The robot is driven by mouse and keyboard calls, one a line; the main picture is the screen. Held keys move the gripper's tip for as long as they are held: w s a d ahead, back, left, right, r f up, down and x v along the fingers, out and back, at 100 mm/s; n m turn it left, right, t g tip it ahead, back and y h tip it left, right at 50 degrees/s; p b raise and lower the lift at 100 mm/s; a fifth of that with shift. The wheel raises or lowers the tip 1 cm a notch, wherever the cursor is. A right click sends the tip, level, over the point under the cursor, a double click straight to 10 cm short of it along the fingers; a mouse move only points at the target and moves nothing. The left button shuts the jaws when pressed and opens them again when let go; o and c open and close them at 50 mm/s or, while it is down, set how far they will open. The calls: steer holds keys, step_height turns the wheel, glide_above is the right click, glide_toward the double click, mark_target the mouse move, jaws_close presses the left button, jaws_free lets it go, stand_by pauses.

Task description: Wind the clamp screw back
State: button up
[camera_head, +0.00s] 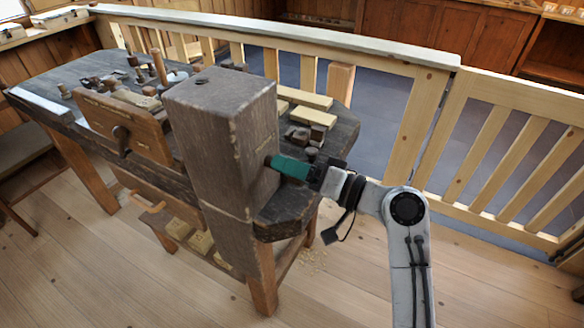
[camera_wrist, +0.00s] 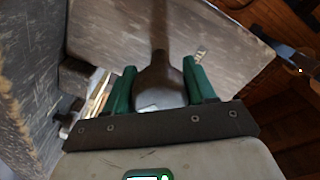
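The clamp screw (camera_wrist: 160,85) shows in the wrist view as a dark, rounded grip on a thin shaft that runs up against a grey wooden face. My gripper (camera_wrist: 160,88) has its two green fingers on either side of this grip, and both appear to touch it. In the head view my gripper (camera_head: 275,164) reaches from the right to the side face of the large grey wooden block (camera_head: 222,140). A small dark round end shows at the fingertips; the fingers hide most of the screw there.
The workbench (camera_head: 60,78) carries small turned pieces and tools. Pale wood strips (camera_head: 305,98) and dark blocks (camera_head: 305,133) lie behind my gripper. A wooden vise jaw (camera_head: 125,125) is on the bench's front. A railing (camera_head: 400,130) runs behind; the floor at front right is clear.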

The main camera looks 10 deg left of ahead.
steer(key=c, duration=0.6)
steer(key=n+b, duration=0.1)
steer(key=b, duration=0.1)
steer(key=shift+f+b, duration=0.3)
steer(key=shift+b, duration=0.1)
steer(key=shift+r+n+b, duration=0.1)
steer(key=shift+n+b, duration=0.75)
steer(key=shift+n, duration=0.05)
steer(key=shift+c, duration=0.2)
steer(key=shift+r+n, duration=0.2)
steer(key=shift+n, duration=0.2)
steer(key=o, duration=1)
steer(key=shift+o, duration=0.2)
steer(key=v, duration=1)
steer(key=shift+d+b, duration=0.3)
steer(key=shift+d, duration=0.1)
steer(key=shift+s, duration=0.1)
